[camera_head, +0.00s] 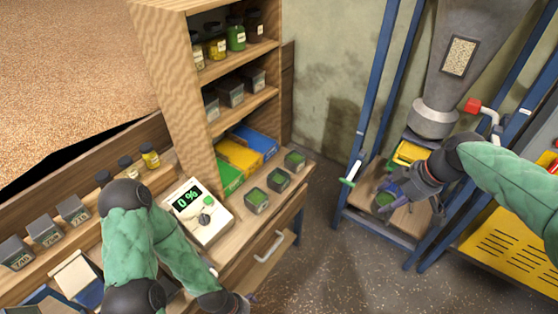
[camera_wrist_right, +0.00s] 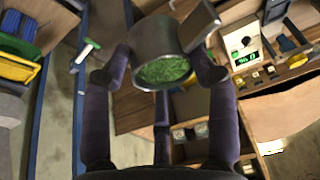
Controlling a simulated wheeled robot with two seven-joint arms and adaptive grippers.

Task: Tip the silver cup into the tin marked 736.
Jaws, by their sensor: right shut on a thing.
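A silver cup (camera_wrist_right: 155,38) with green grains (camera_wrist_right: 165,70) inside is between the fingers of my right gripper (camera_wrist_right: 165,75), which is shut on it. In the head view the right gripper (camera_head: 393,190) holds the cup (camera_head: 384,199) over the wooden board under the grey hopper. Several grey tins with labels stand on the ledge at the left: a front one (camera_head: 17,253), a middle one (camera_head: 45,230) and a rear one (camera_head: 72,209). Their labels are too small to read surely. My left gripper (camera_head: 244,301) is at the bottom edge, mostly hidden by its arm.
A scale reading 0 % (camera_head: 198,210) sits on the bench. Small containers of green material (camera_head: 256,201) stand to its right. A shelf (camera_head: 172,80) holds jars and boxes. Blue posts (camera_head: 374,85) and the hopper (camera_head: 450,75) surround my right arm. A yellow slotted panel (camera_head: 515,245) is at right.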

